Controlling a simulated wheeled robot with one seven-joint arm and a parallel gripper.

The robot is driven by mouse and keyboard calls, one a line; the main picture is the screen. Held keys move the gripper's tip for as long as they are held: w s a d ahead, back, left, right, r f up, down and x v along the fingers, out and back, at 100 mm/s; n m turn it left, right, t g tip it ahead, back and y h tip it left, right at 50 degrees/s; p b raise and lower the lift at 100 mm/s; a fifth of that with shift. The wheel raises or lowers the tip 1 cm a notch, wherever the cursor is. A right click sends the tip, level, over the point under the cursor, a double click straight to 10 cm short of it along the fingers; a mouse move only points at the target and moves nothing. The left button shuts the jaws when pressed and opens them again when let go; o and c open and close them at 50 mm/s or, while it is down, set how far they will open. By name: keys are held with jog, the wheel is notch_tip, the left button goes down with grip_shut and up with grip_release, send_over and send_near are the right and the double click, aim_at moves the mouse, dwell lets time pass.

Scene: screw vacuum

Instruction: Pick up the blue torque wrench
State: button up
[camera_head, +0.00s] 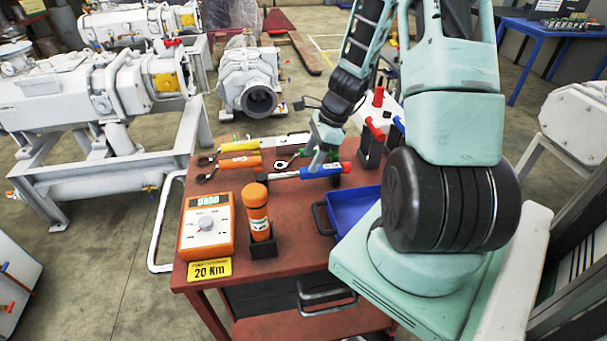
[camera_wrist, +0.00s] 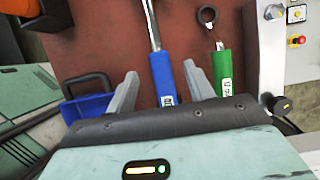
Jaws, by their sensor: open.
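The blue torque wrench (camera_head: 320,171) lies on the red cart top, its blue handle with a red end pointing right and its metal shaft pointing left. In the wrist view its blue handle (camera_wrist: 165,78) lies between my two open fingers, its shaft running up the picture. My gripper (camera_head: 318,160) is right over the handle in the head view. In the wrist view my gripper (camera_wrist: 165,85) is open, with a finger on each side of the handle. I cannot tell how far above the handle the fingertips are.
A green-handled wrench (camera_wrist: 223,72) lies close beside my right finger. Orange (camera_head: 240,162) and yellow (camera_head: 240,145) wrenches lie further left on the cart (camera_head: 285,225). A blue tray (camera_head: 350,207), an orange bottle (camera_head: 257,212) in a black holder and an orange torque tester (camera_head: 207,226) stand nearer the front.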

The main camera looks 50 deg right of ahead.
aim_at(304, 170)
jog(key=shift+x, duration=3.75)
jog(key=shift+a, duration=0.15)
jog(key=shift+r, duration=0.1)
grip_shut()
